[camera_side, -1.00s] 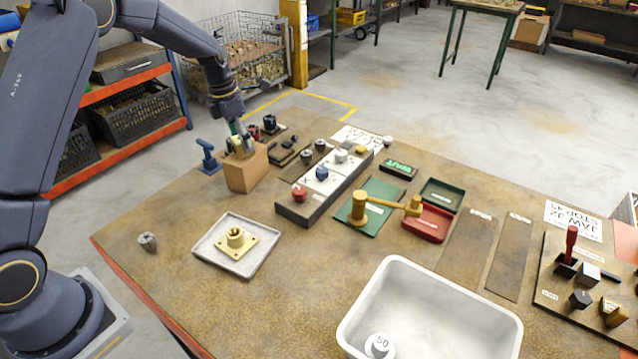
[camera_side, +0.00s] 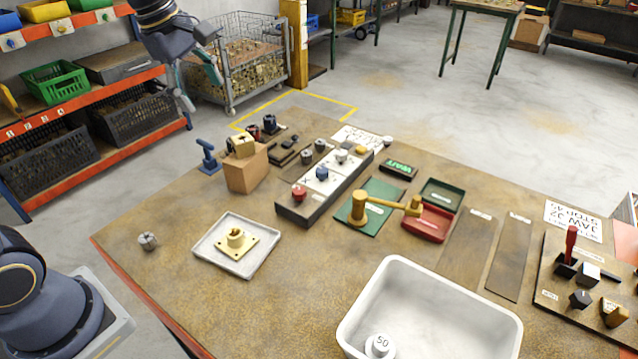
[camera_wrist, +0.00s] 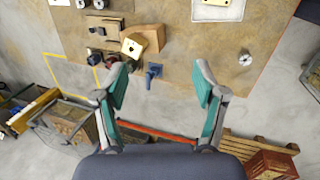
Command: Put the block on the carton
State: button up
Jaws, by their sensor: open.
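The brass-coloured block (camera_side: 241,145), with a dark hole in its face, sits on top of the brown carton (camera_side: 247,172) at the table's far left edge. In the wrist view the block (camera_wrist: 134,45) shows at an angle on the carton (camera_wrist: 151,36), near the carton's edge. My gripper (camera_side: 199,88) is open and empty, above and to the left of the carton, clear of the block. In the wrist view the two teal finger pads (camera_wrist: 158,82) stand wide apart with nothing between them.
A blue clamp-like fixture (camera_side: 208,157) stands just left of the carton. A long dark fixture with knobs (camera_side: 322,185) lies to its right. A grey tray with a brass flanged part (camera_side: 236,242) lies in front. Bare table lies between tray and carton.

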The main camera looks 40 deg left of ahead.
jog(key=s+d+f+m+t, duration=0.1)
jog(key=s+d+m, duration=0.1)
jog(key=s+m, duration=0.6)
jog(key=s+d+f+m+t, duration=0.1)
jog(key=s+d+m, duration=0.2)
jog(key=s+m, duration=0.6)
jog(key=shift+s+d+f+m+y, duration=0.2)
jog(key=shift+d+m+y, duration=0.15)
jog(key=shift+m, duration=0.65)
jog(key=shift+o, duration=0.5)
